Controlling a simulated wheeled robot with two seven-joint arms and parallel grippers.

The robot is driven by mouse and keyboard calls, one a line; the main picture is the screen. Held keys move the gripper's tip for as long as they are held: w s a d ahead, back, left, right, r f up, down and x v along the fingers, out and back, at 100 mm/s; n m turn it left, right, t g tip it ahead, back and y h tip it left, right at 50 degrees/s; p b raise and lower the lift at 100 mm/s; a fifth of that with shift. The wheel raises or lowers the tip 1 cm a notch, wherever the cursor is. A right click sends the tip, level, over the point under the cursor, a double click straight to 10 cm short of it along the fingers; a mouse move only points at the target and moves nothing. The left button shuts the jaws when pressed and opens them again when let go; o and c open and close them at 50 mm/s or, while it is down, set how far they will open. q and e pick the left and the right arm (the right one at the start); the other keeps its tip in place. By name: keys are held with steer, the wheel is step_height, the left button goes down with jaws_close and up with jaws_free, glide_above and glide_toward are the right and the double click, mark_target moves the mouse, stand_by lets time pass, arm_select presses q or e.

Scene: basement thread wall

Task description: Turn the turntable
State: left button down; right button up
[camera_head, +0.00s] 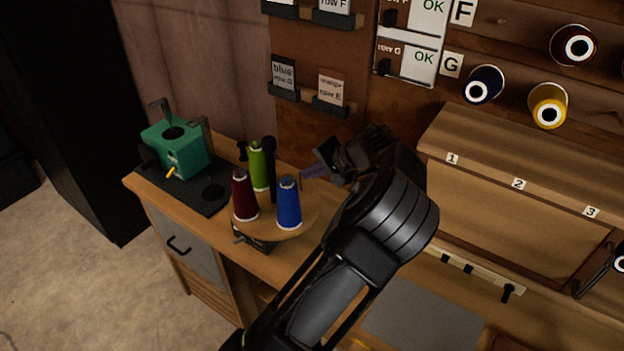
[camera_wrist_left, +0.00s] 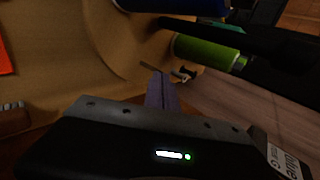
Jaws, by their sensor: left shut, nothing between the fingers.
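The turntable (camera_head: 266,225) is a round wooden disc on a dark base, standing on the bench. It carries a dark red cone (camera_head: 244,197), a green cone (camera_head: 258,168) and a blue cone (camera_head: 288,204), around a dark upright post. My left gripper (camera_head: 312,172) is at the right side of the turntable, behind the blue cone. Its purple fingers (camera_wrist_left: 160,90) are shut and empty. In the left wrist view the green cone (camera_wrist_left: 208,51) and blue cone (camera_wrist_left: 175,6) lie beyond the fingertips. I cannot tell whether the fingers touch the disc. My right gripper is not in view.
A green machine (camera_head: 175,148) on a dark plate stands left of the turntable. A wooden cabinet with numbers (camera_head: 500,205) stands to the right. Spools (camera_head: 547,106) and label cards hang on the wall behind. A grey mat (camera_head: 420,320) lies on the bench front.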

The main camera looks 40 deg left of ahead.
arm_select(q)
steer(key=shift+w+a+b, duration=0.2)
steer(key=shift+w+a, duration=0.25)
steer(key=shift+a, duration=0.4)
steer(key=shift+w+a+b, duration=0.15)
steer(key=shift+w+a, duration=0.3)
steer(key=shift+a, duration=0.35)
steer(key=shift+r, duration=0.1)
steer(key=b+v, duration=0.1)
steer(key=v, duration=0.6)
steer(key=shift+d+r, duration=0.2)
steer(key=shift+d, duration=0.05)
